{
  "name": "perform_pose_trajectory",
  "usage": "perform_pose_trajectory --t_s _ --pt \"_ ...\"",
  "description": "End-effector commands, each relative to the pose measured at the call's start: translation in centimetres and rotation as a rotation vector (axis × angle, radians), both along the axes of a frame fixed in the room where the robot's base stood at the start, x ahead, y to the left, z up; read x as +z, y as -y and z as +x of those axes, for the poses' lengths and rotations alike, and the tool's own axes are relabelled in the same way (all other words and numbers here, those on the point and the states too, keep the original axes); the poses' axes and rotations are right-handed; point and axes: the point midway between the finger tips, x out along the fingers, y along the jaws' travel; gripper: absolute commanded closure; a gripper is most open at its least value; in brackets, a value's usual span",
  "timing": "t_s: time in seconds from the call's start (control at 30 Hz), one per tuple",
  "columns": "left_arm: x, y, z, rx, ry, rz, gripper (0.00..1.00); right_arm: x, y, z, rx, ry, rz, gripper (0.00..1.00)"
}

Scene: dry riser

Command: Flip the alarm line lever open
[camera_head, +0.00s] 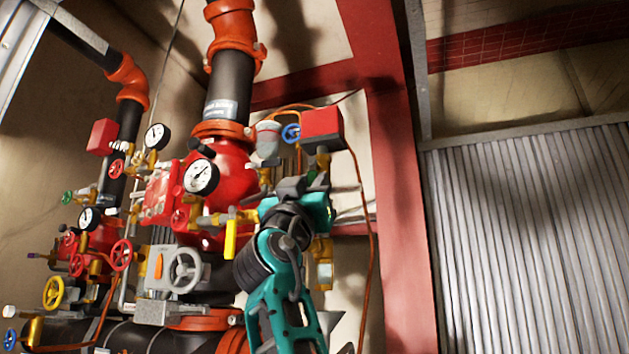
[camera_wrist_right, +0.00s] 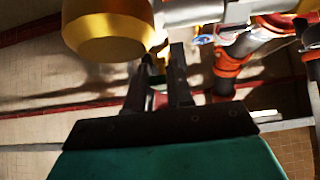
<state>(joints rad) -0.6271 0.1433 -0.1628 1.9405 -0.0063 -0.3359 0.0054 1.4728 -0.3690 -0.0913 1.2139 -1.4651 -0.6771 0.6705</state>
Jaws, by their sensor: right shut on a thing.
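My right gripper (camera_head: 290,186) is in front of the red riser valve, among brass fittings below a red box. It is shut, and its two dark fingers (camera_wrist_right: 162,58) close in on a small part by a brass fitting in the wrist view. That part is mostly hidden by the fingers; it appears to be the alarm line lever. In the head view the gripper body and arm cover that spot, so I cannot tell the lever's angle. A separate yellow lever (camera_head: 230,240) hangs downward left of my gripper. My left gripper is not in view.
The red box (camera_head: 321,128) sits just above my gripper, with a blue handwheel (camera_head: 291,133) beside it. A pressure gauge (camera_head: 201,177) and a grey handwheel (camera_head: 184,270) are to the left. A red steel column (camera_head: 402,200) stands at right, before corrugated metal (camera_head: 530,230).

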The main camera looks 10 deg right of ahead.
Motion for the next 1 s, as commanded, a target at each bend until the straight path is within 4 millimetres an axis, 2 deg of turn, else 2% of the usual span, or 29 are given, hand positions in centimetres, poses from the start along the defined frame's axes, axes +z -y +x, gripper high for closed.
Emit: perform_pose_trajectory --t_s 0.47,0.5,0.7,1.0 --pt "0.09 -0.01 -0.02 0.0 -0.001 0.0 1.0 -0.02 -0.05 0.06 0.001 0.006 0.01 1.0" --pt "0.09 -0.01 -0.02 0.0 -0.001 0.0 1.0 -0.01 -0.06 0.06 0.001 0.006 0.01 0.76" --pt "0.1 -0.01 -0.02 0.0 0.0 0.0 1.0 0.0 -0.04 0.05 0.001 0.005 0.009 0.57" --pt "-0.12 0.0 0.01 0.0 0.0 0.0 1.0 -0.35 -0.18 -0.15 0.001 0.006 0.009 0.57"
